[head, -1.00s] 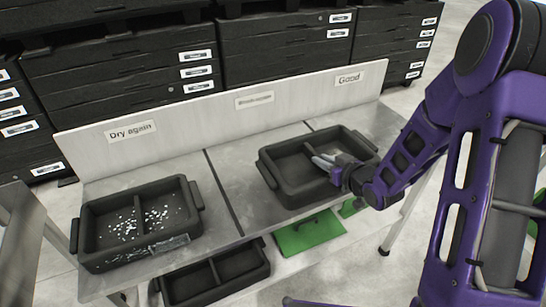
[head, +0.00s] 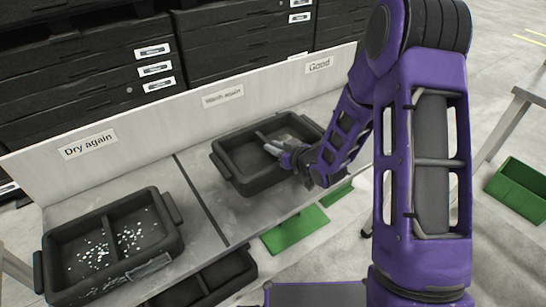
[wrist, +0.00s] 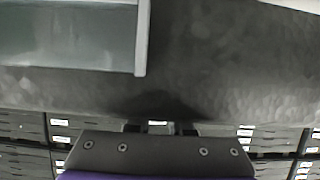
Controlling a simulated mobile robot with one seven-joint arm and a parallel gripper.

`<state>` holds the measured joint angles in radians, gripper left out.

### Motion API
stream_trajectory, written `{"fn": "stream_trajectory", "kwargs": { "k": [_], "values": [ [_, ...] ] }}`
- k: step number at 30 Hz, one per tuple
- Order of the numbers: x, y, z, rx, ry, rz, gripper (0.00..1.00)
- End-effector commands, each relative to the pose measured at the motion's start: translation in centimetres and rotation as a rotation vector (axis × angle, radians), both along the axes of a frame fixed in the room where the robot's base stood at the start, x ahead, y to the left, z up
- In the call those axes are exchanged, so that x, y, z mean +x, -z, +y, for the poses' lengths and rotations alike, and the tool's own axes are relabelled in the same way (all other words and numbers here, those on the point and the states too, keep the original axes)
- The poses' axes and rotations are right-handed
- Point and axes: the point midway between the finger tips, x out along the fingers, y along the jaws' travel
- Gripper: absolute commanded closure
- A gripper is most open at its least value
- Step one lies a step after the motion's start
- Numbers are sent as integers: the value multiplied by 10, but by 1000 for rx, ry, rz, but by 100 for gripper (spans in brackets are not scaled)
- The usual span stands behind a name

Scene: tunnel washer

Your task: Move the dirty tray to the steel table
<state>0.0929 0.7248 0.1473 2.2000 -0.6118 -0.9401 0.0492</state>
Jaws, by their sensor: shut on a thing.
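A dark two-compartment tray (head: 232,172) is at the "Wash again" section of the grey sorting table. Its inside looks dull, and I cannot make out dirt on it. My gripper (head: 280,149) is shut on this tray at its right side, with the pale fingers over the rim. I cannot tell whether the tray rests on the surface or is slightly raised. In the wrist view a dark, rough surface, probably the tray (wrist: 235,75), fills most of the picture close up. A metal table (head: 526,97) shows partly at the right edge, probably the steel table.
Another dark tray (head: 172,246) with white specks stands at "Dry again" (head: 88,144). The sorting table (head: 205,240) has a white back board. More dark trays and a green panel (head: 295,230) are below it. A green bin (head: 520,190) stands on the floor at right.

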Motion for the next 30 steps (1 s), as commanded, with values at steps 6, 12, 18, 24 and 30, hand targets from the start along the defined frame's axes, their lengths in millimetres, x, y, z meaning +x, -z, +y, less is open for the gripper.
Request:
{"fn": "stream_trajectory", "kwargs": {
  "k": [6,12,18,24,30],
  "values": [
    [-1,30,0,0,-1,3,100],
    [0,34,0,0,0,-1,100],
    [0,38,0,0,0,-1,100],
    [0,37,0,-1,0,1,50],
    [0,37,0,-1,0,1,50]
  ]
}}
